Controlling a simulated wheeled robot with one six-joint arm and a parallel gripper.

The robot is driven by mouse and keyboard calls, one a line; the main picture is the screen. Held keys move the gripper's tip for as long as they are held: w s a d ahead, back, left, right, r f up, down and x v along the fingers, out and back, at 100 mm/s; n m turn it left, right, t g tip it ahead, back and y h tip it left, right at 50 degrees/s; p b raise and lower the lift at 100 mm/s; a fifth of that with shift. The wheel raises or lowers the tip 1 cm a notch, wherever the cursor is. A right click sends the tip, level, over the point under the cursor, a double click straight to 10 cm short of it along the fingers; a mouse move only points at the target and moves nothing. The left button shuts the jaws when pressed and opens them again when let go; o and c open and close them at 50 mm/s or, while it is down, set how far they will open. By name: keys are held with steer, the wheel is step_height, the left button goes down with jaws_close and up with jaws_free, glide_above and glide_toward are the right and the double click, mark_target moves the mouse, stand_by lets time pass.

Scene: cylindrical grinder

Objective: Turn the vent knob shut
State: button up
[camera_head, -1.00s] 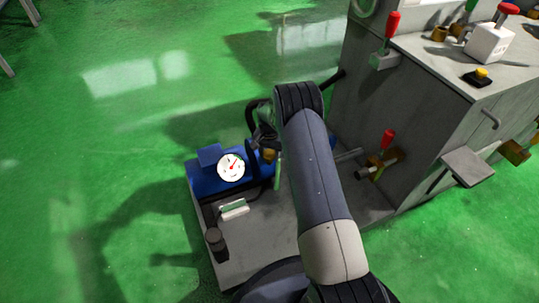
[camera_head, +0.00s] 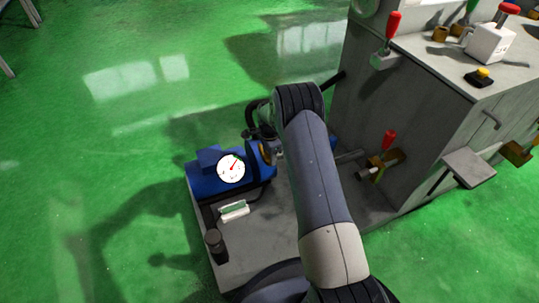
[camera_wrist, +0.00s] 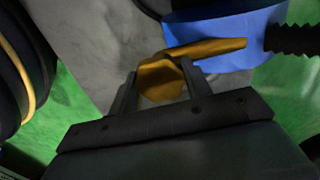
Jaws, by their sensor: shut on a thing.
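In the wrist view, a brass-coloured knob (camera_wrist: 160,80), which I take for the vent knob, sits between the two fingers of my gripper (camera_wrist: 158,88). The fingers are shut on it, one on each side. A flat brass piece (camera_wrist: 208,47) extends to the right just above the knob in the picture, in front of a blue body. In the head view, my own arm hides most of the gripper and the knob, beside the blue unit (camera_head: 205,182). I cannot tell the knob's turn angle.
A round white gauge (camera_head: 231,168) with a red needle is on the blue unit. A dark upright cylinder (camera_head: 215,243) stands at the base plate's left edge. Green floor on the left is clear.

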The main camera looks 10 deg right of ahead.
steer(key=shift+r+m, duration=0.1)
steer(key=shift+m, duration=0.2)
steer(key=o, duration=1)
step_height(320, 180, up, 11)
steer(key=p, duration=0.3)
steer(key=shift+p, duration=0.35)
steer(key=shift+f, duration=0.2)
step_height(320, 180, down, 11)
steer(key=b, duration=0.3)
steer(key=shift+r+b, duration=0.1)
steer(key=shift+b, duration=0.3)
